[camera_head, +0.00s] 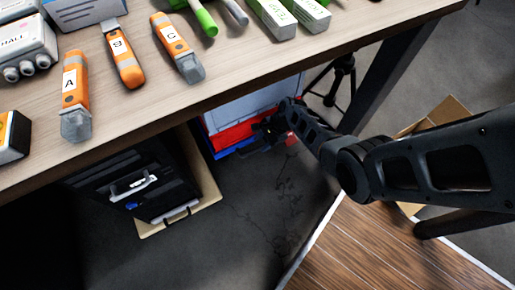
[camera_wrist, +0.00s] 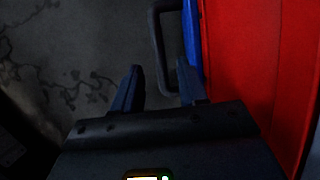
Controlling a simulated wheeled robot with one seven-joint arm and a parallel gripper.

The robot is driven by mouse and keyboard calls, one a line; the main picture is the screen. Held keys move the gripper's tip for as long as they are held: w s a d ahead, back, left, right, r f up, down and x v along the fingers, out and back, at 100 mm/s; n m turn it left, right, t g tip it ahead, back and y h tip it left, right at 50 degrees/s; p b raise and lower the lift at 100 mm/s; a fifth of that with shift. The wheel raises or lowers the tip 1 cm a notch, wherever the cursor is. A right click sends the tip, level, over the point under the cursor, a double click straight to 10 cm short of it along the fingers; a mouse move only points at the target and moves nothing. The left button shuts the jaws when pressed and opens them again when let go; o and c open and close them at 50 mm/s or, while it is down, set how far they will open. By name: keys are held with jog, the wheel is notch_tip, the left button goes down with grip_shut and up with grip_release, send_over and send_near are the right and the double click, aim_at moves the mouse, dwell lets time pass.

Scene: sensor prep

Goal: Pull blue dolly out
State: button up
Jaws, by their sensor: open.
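The blue dolly (camera_head: 222,154) shows as a thin blue edge beneath a red crate (camera_head: 232,134), under the table. In the wrist view the dolly (camera_wrist: 191,42) is a narrow blue strip beside the red crate wall (camera_wrist: 235,60). A dark loop handle (camera_wrist: 157,42) stands out from its left side. My gripper (camera_head: 262,136) reaches under the table in front of the dolly. In the wrist view my gripper (camera_wrist: 160,84) is open, and the handle's near end lies between its fingertips. I cannot tell whether either finger touches it. Most of the dolly is hidden.
The table (camera_head: 275,60) overhangs the dolly and carries orange tools and boxes. A black case (camera_head: 150,180) on a tan base stands to the left. A tripod (camera_head: 340,75) and table leg (camera_head: 395,75) are to the right. The dark floor (camera_head: 265,215) in front is clear.

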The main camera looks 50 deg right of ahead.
aim_at(256, 149)
jog(key=shift+b+x, duration=1)
jog(key=shift+x, duration=1)
grip_shut()
